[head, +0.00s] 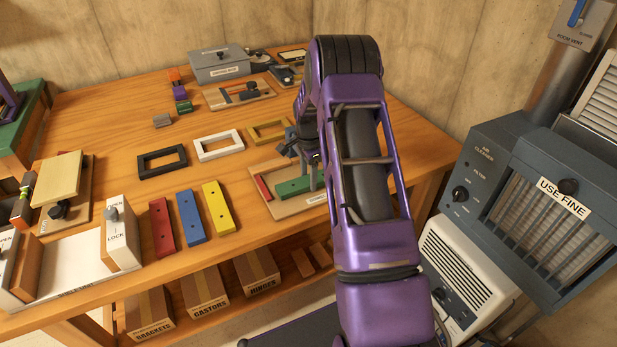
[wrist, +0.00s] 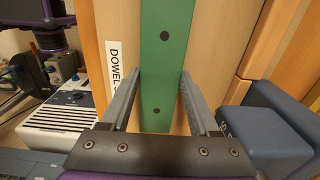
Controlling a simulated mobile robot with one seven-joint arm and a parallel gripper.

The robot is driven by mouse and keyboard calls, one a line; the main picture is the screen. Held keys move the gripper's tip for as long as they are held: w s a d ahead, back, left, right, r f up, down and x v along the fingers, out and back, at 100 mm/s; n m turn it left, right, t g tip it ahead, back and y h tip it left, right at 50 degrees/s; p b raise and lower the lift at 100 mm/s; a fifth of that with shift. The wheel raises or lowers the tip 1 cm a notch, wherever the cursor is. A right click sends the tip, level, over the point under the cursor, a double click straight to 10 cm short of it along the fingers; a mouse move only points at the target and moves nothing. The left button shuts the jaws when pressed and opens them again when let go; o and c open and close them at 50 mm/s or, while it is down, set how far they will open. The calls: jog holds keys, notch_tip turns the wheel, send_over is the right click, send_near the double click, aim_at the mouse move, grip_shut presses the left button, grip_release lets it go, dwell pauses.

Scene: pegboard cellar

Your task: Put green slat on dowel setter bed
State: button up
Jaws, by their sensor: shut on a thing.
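The green slat (head: 291,187) with dark holes is at the dowel setter bed (head: 263,172), a pale wooden board near the right end of the bench. In the wrist view the slat (wrist: 161,60) runs lengthwise between the two fingers of my gripper (wrist: 161,80), which is shut on it. The setter's bed (wrist: 208,60) shows beneath, with a label reading "DOWEL S…" to the left of the slat. I cannot tell whether the slat touches the bed or hangs just above it. In the head view my arm hides the setter's right part.
Red (head: 163,227), blue (head: 191,217) and yellow (head: 217,207) slats lie left of the setter. Black (head: 162,161), white (head: 218,145) and ochre (head: 268,131) frames lie behind. A blue block (wrist: 265,130) stands close right of my gripper. An air cleaner (head: 530,190) stands at right.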

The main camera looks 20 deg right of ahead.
aim_at(308, 180)
jog(key=shift+f, duration=0.1)
jog(key=shift+f, duration=0.1)
jog(key=o, duration=1.4)
jog(key=shift+o, duration=0.2)
notch_tip(308, 180, up, 12)
jog(key=p, duration=0.1)
jog(key=shift+r, duration=0.25)
